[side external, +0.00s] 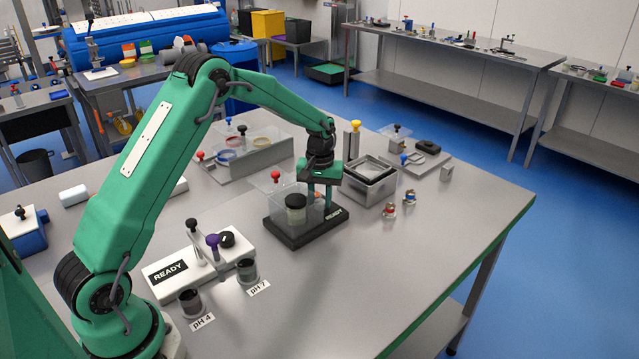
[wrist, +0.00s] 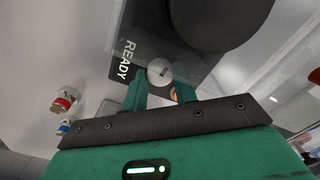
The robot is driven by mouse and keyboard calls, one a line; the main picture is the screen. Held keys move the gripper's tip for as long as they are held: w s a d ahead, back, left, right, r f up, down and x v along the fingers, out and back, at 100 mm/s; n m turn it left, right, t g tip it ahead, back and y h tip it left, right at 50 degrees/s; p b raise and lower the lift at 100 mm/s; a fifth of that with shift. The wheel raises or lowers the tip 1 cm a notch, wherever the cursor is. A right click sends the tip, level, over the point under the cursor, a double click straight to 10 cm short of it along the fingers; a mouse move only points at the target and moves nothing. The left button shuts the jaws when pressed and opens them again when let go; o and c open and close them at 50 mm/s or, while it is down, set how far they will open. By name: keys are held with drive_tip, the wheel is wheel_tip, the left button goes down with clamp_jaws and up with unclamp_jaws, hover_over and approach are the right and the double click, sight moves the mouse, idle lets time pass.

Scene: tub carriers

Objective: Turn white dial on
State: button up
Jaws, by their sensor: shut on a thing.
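The white dial (wrist: 160,72) is a small pale disc with a dark mark, at the "READY" edge of a black-based device (wrist: 125,42). In the side external view the device (side external: 300,238) has a clear cover and a dark-lidded jar (side external: 296,209) on it. My gripper (wrist: 161,84) is at the dial, its two green fingers closed on either side of it. In the side external view my gripper (side external: 318,203) points down at the device's right side, and the dial is hidden there. A small orange part (wrist: 175,94) shows between the fingers.
A metal open box (side external: 368,186) stands close right of my gripper. Two small red and blue fittings (side external: 390,209) (side external: 410,197) stand right of the device. A white "READY" unit (side external: 185,270) with pH cups is at front left. The table's front right is clear.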

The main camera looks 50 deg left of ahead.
drive_tip(key=o, duration=1)
drive_tip(key=shift+s, duration=0.1)
drive_tip(key=shift+m, duration=0.4)
